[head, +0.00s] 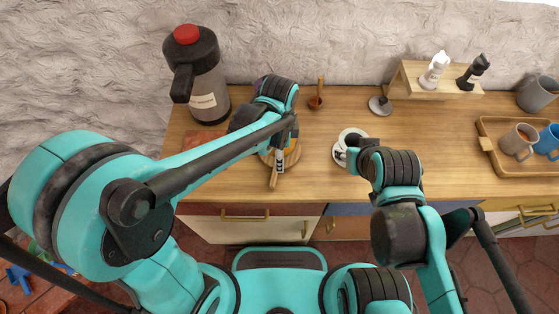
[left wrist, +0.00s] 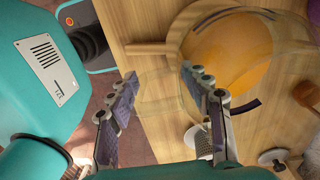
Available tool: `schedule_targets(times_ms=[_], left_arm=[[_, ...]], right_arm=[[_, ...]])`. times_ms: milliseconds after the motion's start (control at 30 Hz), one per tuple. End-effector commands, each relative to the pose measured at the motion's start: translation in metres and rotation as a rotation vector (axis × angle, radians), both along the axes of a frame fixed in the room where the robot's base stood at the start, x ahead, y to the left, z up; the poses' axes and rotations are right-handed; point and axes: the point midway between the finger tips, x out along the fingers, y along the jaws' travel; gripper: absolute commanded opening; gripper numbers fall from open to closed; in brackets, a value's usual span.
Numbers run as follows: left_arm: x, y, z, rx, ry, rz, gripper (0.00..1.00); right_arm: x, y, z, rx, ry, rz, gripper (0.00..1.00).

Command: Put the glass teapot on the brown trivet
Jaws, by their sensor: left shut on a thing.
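The glass teapot (left wrist: 225,50) is see-through with orange tea inside, and it fills the upper right of the left wrist view. In the head view only a bit of its orange tea (head: 292,156) shows, the rest hidden by my left gripper (head: 281,158). In the left wrist view my left gripper (left wrist: 160,92) has its fingers on both sides of the teapot's clear handle and is shut on it. A flat reddish-brown piece (head: 203,144), apparently the brown trivet, lies left of the teapot, partly behind my left arm. My right gripper (head: 352,152) is by a white saucer; its fingers are unclear.
A round wooden board's handle (left wrist: 150,47) sticks out below the teapot. A big grey flask (head: 208,92) with a red top stands at the back left. The white saucer (head: 341,135) lies right of the teapot. A tray (head: 488,145) with mugs is at the right.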

Motion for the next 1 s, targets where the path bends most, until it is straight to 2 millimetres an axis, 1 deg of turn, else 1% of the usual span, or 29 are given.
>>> schedule_targets(times_ms=[33,100,200,433,567,600,667,1000], left_arm=[[0.0,0.0,-0.01,0.0,0.0,0.0,0.0],[0.0,0.0,-0.022,0.0,-0.001,0.0,0.0],[0.0,0.0,-0.031,0.0,-0.001,0.0,0.0],[0.0,0.0,-0.029,0.0,-0.001,0.0,0.0],[0.0,-0.001,-0.033,0.0,-0.001,0.001,0.0],[0.0,-0.001,-0.033,0.0,0.0,0.001,0.58],[0.0,-0.001,-0.033,0.0,0.0,0.001,0.72],[0.0,0.0,-0.03,0.0,0.0,0.001,0.72]], right_arm=[[0.0,0.0,-0.006,0.0,0.0,0.0,0.4],[0.0,0.0,-0.011,0.0,0.0,0.0,0.4],[0.0,0.0,-0.015,0.0,0.0,0.0,0.4],[0.0,0.0,-0.013,0.0,0.0,0.0,0.4],[0.0,0.0,-0.016,0.0,0.0,0.0,0.4],[0.0,0.0,-0.016,0.0,0.0,0.0,0.4],[0.0,0.0,-0.015,0.0,0.0,0.0,0.4],[0.0,0.0,-0.013,0.0,0.0,0.0,0.4]])
